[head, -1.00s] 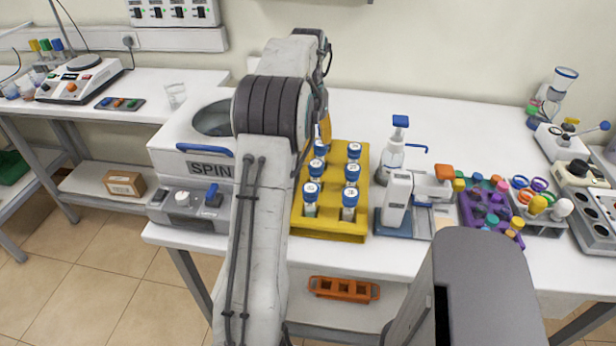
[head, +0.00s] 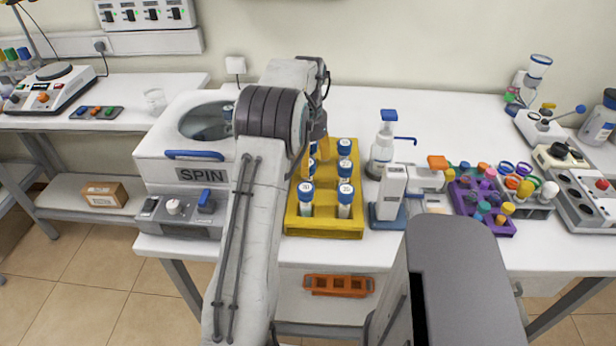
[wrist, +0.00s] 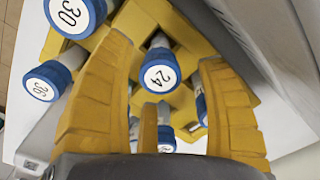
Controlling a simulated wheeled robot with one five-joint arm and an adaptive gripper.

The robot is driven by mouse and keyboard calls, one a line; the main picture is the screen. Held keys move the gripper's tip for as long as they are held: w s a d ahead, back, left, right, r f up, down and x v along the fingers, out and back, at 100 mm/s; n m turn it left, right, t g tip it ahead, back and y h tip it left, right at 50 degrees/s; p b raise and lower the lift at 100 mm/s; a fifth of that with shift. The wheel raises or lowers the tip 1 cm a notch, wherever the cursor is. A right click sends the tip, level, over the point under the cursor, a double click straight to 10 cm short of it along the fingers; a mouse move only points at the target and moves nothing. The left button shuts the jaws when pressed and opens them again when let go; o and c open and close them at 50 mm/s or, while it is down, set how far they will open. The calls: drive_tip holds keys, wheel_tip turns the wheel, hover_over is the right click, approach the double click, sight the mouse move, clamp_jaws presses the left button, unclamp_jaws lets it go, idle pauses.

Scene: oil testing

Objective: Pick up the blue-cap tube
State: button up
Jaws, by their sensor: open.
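A yellow rack (head: 325,229) on the table holds several upright blue-cap tubes, such as the front-left one (head: 306,193) and front-right one (head: 345,191). My gripper (head: 318,152) is over the rack's back-left part and partly hides the tubes there. In the wrist view my gripper (wrist: 164,55) is open, with its yellow fingers spread. The blue-cap tube marked 24 (wrist: 160,74) shows between the fingers; I cannot tell whether they touch it. Tubes marked 30 (wrist: 72,14) and 36 (wrist: 42,86) stand left of the fingers. Another blue cap (wrist: 166,139) shows lower between the fingers.
The centrifuge marked SPIN (head: 200,176) stands left of the rack. A pump bottle (head: 384,155) and a small white-and-blue device (head: 391,195) stand close to its right. A purple rack (head: 482,217) is farther right. An orange rack (head: 338,286) lies on the shelf below.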

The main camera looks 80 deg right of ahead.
drive_tip(key=shift+f, duration=0.95)
drive_tip(key=shift+c, duration=0.5)
drive_tip(key=c, duration=1.2)
